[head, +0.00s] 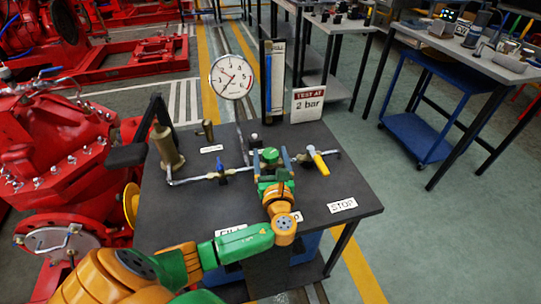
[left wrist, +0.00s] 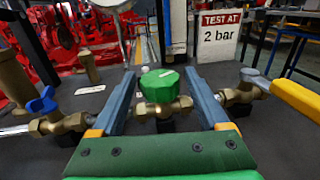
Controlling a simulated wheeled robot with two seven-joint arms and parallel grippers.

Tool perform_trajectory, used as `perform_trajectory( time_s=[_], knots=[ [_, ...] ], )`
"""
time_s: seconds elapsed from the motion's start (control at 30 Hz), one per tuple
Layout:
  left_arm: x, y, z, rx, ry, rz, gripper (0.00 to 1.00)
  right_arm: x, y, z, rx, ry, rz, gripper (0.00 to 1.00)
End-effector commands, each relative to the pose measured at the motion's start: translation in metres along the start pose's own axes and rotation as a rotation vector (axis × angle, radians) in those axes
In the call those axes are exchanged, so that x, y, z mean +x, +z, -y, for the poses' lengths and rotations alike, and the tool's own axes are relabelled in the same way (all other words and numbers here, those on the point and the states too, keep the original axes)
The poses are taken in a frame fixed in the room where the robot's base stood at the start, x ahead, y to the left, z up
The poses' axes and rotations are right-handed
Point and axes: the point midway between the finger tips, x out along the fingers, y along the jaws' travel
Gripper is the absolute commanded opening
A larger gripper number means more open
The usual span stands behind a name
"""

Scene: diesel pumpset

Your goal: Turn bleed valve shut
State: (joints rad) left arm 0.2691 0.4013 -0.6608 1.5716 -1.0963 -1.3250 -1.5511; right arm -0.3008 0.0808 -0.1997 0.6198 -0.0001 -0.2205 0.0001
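The bleed valve appears to be the one with a green knob (head: 271,154) on the brass pipe run across the dark table. In the left wrist view the green knob (left wrist: 159,86) sits upright on its brass body, with a pale mark on top. My left gripper (head: 270,151) is open, with one finger on each side of the knob. In the left wrist view my left gripper (left wrist: 160,74) shows a gap between the knob and each finger. Its palm hides part of the table label in front. My right gripper is not in view.
A blue-handled valve (head: 221,168) stands left of the knob and a yellow lever valve (head: 317,160) right. Behind are a round gauge (head: 232,77) and a "TEST AT 2 bar" sign (head: 307,104). A brass hand pump (head: 166,147) stands at the table's left.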

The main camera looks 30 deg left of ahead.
Motion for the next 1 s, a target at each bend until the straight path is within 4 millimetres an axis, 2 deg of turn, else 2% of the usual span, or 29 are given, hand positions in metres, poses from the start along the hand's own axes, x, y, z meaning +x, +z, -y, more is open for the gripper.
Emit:
perform_trajectory(
  time_s=[0.03,0.2,0.27,0.57,0.8,1.0],
  knots=[
    [0.000,0.000,0.000,0.000,0.000,0.000,0.61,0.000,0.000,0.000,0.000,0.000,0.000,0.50],
    [0.000,0.000,0.000,0.000,0.000,0.000,0.15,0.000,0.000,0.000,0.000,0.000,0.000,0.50],
    [0.000,0.000,0.000,0.000,0.000,0.000,0.00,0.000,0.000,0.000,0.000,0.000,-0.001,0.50],
    [0.000,0.002,-0.001,0.002,-0.050,0.000,0.00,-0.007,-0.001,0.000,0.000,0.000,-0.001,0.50],
    [0.000,0.003,-0.002,0.005,-0.209,0.000,0.00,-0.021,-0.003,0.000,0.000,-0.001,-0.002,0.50],
    [0.000,-0.001,-0.003,0.006,-0.384,0.001,0.00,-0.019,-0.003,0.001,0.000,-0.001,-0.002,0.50]
  ],
)
